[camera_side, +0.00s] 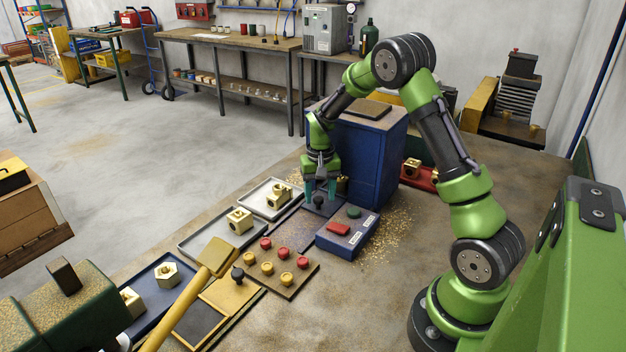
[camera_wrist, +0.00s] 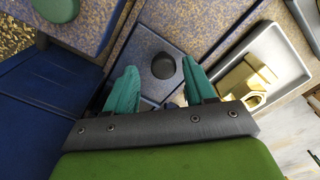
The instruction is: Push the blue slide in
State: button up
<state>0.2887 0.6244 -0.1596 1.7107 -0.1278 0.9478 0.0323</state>
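The blue slide (camera_wrist: 143,50) is a flat blue-grey plate with a round black knob (camera_wrist: 163,66) standing on it. In the side view the slide (camera_side: 327,209) lies at the foot of the blue cabinet, with its knob (camera_side: 318,202) below my gripper. My gripper (camera_side: 321,192) points down there with its teal fingers apart. In the wrist view the fingertips of my gripper (camera_wrist: 160,72) are on either side of the knob, with gaps showing. I cannot tell how far the fingers reach down beside it. Part of the slide is hidden behind my gripper.
The blue cabinet (camera_side: 372,160) stands close behind my gripper. A blue button box (camera_side: 347,235) is just in front. Trays with brass parts (camera_side: 240,220) lie to the left. A board with red and yellow knobs (camera_side: 285,279) and a yellow slide (camera_side: 230,296) are nearer the camera.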

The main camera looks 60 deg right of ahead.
jog(key=shift+a, duration=0.1)
notch_tip(320, 180, up, 17)
dwell(0.5)
jog(key=s+a+r+n+t+y, duration=0.1)
jog(key=s+a+r+n+t, duration=0.1)
jog(key=s+a, duration=0.6)
jog(key=s+a+r+n+t+y, duration=0.1)
jog(key=s+a+r+n+t, duration=0.1)
jog(key=s+a+t, duration=0.3)
jog(key=s+a+n, duration=0.1)
jog(key=s+a, duration=0.3)
jog(key=a, duration=0.4)
jog(key=shift+s+r, duration=0.2)
jog(key=shift+r, duration=0.1)
